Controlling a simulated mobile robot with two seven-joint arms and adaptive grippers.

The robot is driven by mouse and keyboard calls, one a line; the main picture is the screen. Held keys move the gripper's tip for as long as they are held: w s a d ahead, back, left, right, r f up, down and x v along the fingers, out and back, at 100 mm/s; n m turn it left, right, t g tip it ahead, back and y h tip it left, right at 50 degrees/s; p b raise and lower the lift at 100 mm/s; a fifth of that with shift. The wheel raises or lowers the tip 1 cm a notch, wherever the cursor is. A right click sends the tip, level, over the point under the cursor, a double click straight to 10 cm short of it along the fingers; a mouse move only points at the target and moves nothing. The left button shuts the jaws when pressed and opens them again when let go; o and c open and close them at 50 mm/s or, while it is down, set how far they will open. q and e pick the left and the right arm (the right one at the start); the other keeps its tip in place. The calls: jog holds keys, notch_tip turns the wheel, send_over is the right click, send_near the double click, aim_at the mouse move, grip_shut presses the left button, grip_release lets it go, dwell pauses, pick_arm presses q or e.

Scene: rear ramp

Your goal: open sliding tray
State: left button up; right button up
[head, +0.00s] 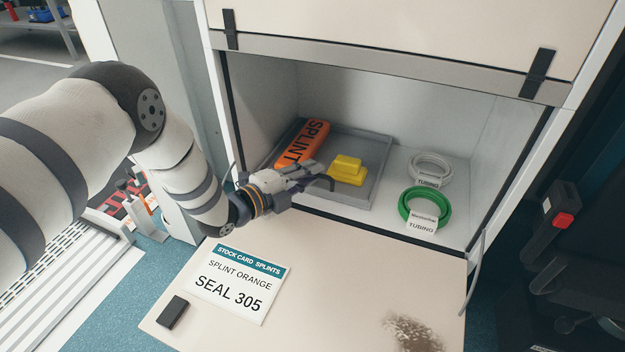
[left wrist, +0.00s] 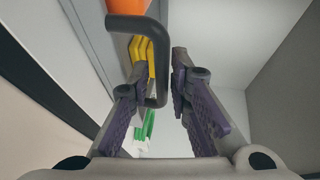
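The sliding tray (head: 375,185) is a shallow grey tray inside an open compartment. It carries an orange splint pack (head: 303,143) and yellow blocks (head: 347,170). My left gripper (head: 318,178) is at the tray's front edge and hides part of it. In the left wrist view, a dark handle (left wrist: 161,62) on the tray's front passes between the fingers of my left gripper (left wrist: 160,78). The fingers look apart, with a gap showing beside the handle bar. Whether either finger touches it is hard to tell. My right gripper is not in view.
White tubing (head: 431,168) and green tubing (head: 424,207) lie right of the tray. A folded-down flap (head: 330,290) in front bears a splint stock card (head: 238,280) and a small black block (head: 173,312). A raised panel (head: 420,35) is above the opening.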

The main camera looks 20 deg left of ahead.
pick_arm(q)
jog(key=shift+w+d, duration=0.2)
jog(key=shift+w, duration=0.2)
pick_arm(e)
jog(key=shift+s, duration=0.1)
pick_arm(q)
grip_shut()
